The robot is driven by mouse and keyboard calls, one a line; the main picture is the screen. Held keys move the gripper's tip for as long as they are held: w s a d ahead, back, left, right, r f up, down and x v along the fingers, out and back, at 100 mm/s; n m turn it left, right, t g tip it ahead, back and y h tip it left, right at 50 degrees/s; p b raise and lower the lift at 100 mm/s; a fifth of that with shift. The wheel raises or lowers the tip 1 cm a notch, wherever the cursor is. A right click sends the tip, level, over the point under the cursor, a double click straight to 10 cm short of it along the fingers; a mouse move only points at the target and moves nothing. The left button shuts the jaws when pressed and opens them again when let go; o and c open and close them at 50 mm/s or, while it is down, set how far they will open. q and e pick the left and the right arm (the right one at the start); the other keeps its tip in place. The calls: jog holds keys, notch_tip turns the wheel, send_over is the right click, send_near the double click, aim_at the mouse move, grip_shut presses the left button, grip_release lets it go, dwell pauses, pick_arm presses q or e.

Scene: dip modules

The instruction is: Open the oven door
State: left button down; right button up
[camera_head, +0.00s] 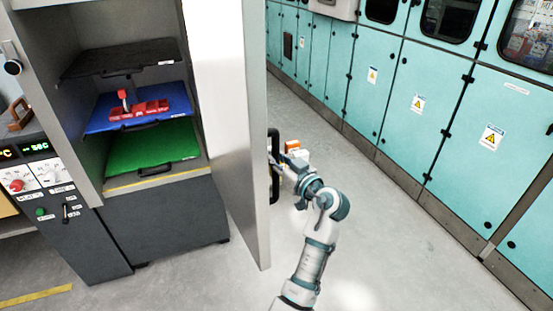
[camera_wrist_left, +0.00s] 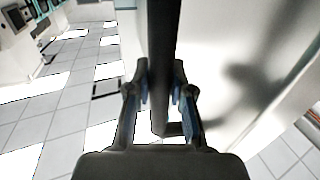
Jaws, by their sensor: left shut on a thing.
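The oven (camera_head: 165,222) stands at the left in the head view with its door (camera_head: 225,120) swung wide open, seen nearly edge-on. The black vertical door handle (camera_head: 274,188) is on the door's right face. My left gripper (camera_head: 277,158) is at the handle, shut on it. In the left wrist view the two fingers of the gripper (camera_wrist_left: 158,82) lie on either side of the dark handle bar (camera_wrist_left: 165,35). The fingertips are partly hidden in the head view. My right gripper is not in view.
Inside the oven are a black shelf (camera_head: 120,57), a blue tray (camera_head: 100,122) with a red rack, and a green tray (camera_head: 125,152). A control panel (camera_head: 40,180) is at the left. Teal cabinets (camera_head: 400,110) line the right. Clear grey floor (camera_head: 390,245) lies between.

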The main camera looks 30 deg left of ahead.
pick_arm(q)
jog(key=c, duration=1)
grip_release()
jog(key=shift+s+d, duration=0.1)
jog(key=shift+d, duration=0.15)
jog(key=v, duration=1.1)
jog(key=shift+s+d, duration=0.15)
jog(key=shift+d, duration=0.15)
jog(key=shift+f, duration=0.1)
